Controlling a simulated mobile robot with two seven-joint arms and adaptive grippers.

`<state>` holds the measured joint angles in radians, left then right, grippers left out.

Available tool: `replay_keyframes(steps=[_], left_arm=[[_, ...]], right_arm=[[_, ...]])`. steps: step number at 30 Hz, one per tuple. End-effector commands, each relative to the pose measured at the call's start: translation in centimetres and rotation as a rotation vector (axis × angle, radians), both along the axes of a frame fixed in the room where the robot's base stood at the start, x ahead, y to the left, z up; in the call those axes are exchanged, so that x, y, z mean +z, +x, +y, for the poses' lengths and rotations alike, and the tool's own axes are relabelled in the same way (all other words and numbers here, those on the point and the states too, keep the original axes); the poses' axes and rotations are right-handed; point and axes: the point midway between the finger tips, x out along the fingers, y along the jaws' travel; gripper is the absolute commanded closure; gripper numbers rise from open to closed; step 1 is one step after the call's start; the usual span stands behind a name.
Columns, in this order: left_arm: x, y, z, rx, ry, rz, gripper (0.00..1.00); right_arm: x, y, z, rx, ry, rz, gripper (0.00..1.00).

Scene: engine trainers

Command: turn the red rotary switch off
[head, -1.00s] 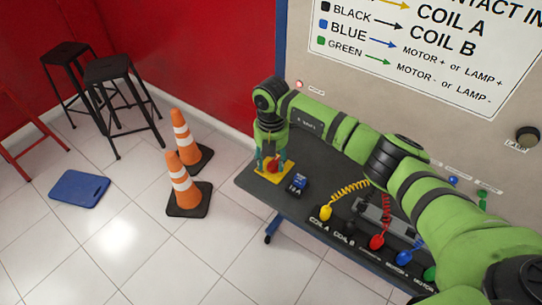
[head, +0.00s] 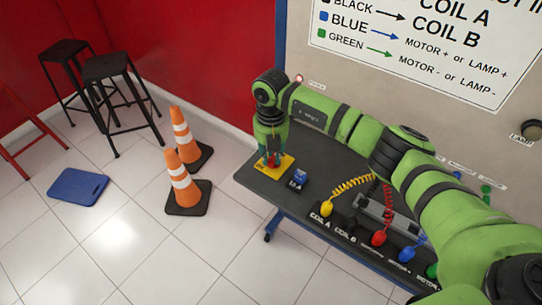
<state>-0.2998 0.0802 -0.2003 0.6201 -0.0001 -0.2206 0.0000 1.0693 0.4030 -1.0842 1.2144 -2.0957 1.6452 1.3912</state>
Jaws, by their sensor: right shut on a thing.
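The red rotary switch (head: 272,162) sits on a yellow plate (head: 285,167) at the left end of the dark bench top. My right gripper (head: 270,158) points down over it and is shut on the red switch knob. The fingers and wrist cover much of the knob, so its exact angle cannot be read. My left gripper is not in view.
A blue switch (head: 300,177) stands close to the right of the yellow plate. Yellow (head: 326,208), red (head: 379,238) and blue (head: 404,255) plugs line the front of the bench (head: 285,199). Traffic cones (head: 181,180) and stools (head: 108,68) stand on the floor to the left.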

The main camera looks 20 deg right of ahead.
Motion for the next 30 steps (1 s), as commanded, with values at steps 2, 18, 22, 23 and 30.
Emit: replay_keyframes(steps=[2, 18, 22, 23, 30], left_arm=[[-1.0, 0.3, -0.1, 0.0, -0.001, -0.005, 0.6], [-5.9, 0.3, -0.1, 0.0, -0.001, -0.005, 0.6], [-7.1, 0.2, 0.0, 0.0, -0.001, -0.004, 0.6], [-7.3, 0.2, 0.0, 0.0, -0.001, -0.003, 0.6], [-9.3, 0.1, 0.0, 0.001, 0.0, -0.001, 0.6]], right_arm=[[-0.4, 0.0, -0.1, 0.068, -0.001, -0.001, 1.0], [-0.4, -0.4, -0.2, 0.581, 0.0, 0.0, 1.0], [-0.4, -0.4, -0.2, 0.704, 0.0, -0.001, 1.0], [-0.4, -0.5, -0.2, 0.733, 0.001, 0.0, 1.0], [-0.4, -0.6, -0.4, 0.959, 0.0, 0.0, 1.0]])
